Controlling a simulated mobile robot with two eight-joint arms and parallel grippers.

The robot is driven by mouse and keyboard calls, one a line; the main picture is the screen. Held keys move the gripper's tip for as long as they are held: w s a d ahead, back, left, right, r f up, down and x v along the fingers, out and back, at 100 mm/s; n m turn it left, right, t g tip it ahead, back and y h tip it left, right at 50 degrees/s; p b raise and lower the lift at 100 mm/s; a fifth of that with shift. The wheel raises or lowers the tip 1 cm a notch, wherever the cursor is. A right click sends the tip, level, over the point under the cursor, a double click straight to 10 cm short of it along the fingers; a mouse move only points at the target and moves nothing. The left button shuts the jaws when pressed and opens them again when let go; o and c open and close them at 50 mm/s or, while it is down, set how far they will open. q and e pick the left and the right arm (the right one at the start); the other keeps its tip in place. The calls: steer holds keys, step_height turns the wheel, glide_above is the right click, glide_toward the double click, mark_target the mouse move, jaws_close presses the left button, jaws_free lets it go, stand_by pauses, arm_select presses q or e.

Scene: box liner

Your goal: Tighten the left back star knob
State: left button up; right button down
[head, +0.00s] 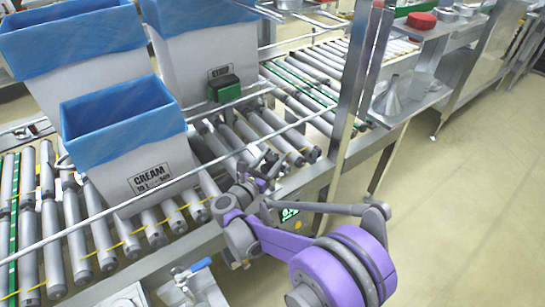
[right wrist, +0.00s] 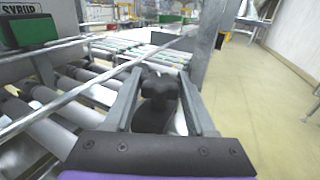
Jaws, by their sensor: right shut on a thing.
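My right gripper (head: 266,168) reaches in from the lower right in the head view, at the near edge of the roller conveyor. In the right wrist view its two grey fingers (right wrist: 161,80) stand either side of a dark star knob (right wrist: 158,84) and are shut on it. The knob has a lobed black head and shows between the fingertips. In the head view the knob is hard to tell apart from the dark fingers. My left gripper is in neither view.
A white box with a blue liner, marked CREAM (head: 150,170), stands on the rollers to the left. A thin guide rail (head: 110,228) runs along the conveyor. A steel post (head: 352,90) rises behind my right gripper. A funnel (head: 392,95) stands on a side shelf. The floor at right is clear.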

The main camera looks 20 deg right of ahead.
steer(key=m+g+h, duration=0.2)
steer(key=g, duration=0.1)
steer(key=m+g+h+p, duration=0.1)
steer(key=m+g+h, duration=0.1)
steer(key=m+g, duration=0.1)
steer(key=shift+m+g+p, duration=0.3)
steer(key=shift+g, duration=0.5)
steer(key=shift+m+g+h+p, duration=0.3)
steer(key=shift+m+g, duration=0.75)
steer(key=shift+g, duration=0.6)
steer(key=shift+m+g+h+p, duration=0.25)
steer(key=shift+m+g, duration=0.8)
steer(key=shift+g, duration=0.6)
steer(key=shift+c, duration=1.2)
jaws_free()
